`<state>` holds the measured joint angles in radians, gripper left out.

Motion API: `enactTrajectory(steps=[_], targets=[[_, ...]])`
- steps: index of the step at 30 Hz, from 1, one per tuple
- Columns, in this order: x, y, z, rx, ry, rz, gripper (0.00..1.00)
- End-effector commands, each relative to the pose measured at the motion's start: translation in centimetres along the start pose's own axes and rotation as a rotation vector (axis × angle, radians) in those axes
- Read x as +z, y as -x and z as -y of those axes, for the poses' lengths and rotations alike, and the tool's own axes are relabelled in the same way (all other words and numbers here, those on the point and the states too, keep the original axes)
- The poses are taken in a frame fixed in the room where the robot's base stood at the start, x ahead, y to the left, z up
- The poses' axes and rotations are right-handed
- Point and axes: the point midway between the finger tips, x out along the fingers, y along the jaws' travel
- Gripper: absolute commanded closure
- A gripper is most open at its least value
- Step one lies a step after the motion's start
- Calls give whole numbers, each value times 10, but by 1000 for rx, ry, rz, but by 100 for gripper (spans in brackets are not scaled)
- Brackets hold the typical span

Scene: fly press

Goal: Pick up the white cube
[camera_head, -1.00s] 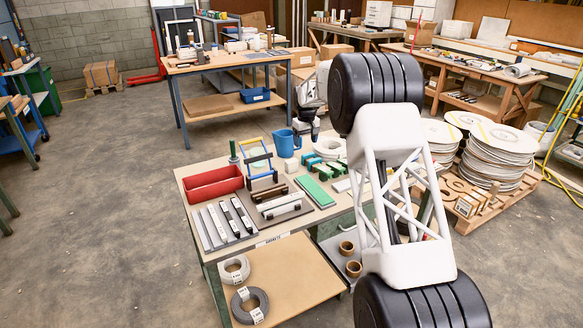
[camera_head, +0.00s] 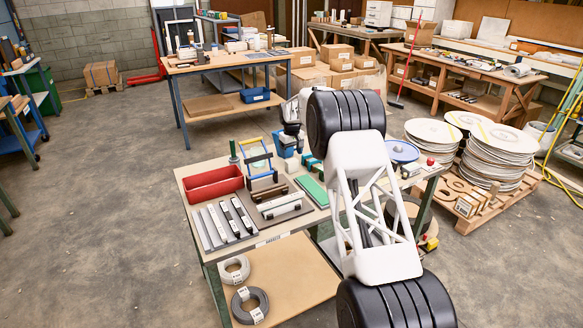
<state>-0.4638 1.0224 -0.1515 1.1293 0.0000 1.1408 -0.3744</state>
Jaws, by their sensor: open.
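A small whitish block (camera_head: 291,165), which looks like the white cube, sits on the near workbench (camera_head: 184,176), behind the brown and white bar pieces. It is small in this view, so its exact shape is hard to tell. My gripper (camera_head: 291,148) is a dark shape at the end of the white arm, above the back of the bench. It appears above and slightly behind the block, apart from it, open and holding nothing visible. It partly covers the blue jug (camera_head: 282,146).
A red bin (camera_head: 213,184), grey and black bars (camera_head: 226,222) and a green strip (camera_head: 312,190) crowd the bench. A blue-framed stand (camera_head: 252,155) is left of the block. A blue round lid (camera_head: 402,151) is at the right end. My arm hides the bench's right middle.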

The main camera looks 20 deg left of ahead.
Motion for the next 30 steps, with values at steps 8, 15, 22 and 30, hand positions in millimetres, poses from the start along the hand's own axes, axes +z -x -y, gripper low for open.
enactTrajectory(steps=[8, 15, 22, 30], targets=[[0, -22, 0, -1, 0, 1, 28], [0, -25, 0, 0, 0, 1, 28], [0, -26, 0, 0, 0, 1, 28], [0, -45, -1, -1, 0, 2, 28]])
